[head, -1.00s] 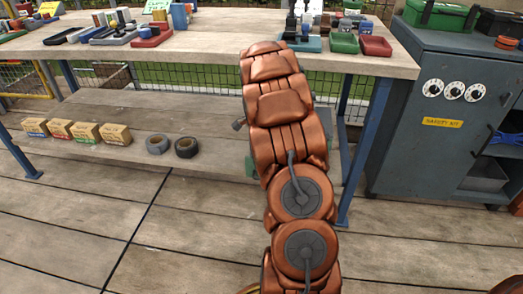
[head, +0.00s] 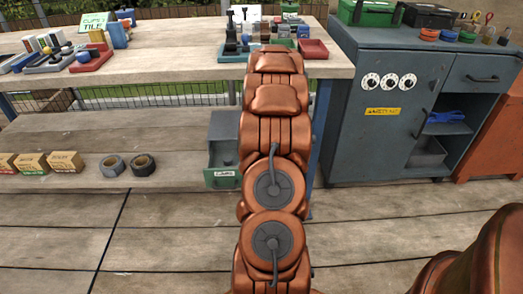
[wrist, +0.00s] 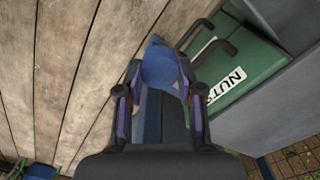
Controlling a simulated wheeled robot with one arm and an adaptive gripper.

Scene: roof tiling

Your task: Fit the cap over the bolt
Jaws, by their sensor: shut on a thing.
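In the wrist view my gripper (wrist: 160,92) is shut on a rounded blue piece (wrist: 160,66), which looks like the cap. The piece sits between the two fingertips, above wooden boards. Its underside is hidden. In the head view my own copper arm hides the gripper and the piece. I cannot make out the bolt in either view; small upright dark parts (head: 231,38) stand on the tabletop just left of my arm, too small to identify.
A green drawer front (wrist: 245,68) marked NUTS, with a dark handle, is close right of the gripper. A small drawer unit (head: 224,127) stands on the lower shelf. The workbench (head: 160,72) holds several trays; a grey cabinet (head: 385,130) stands to its right.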

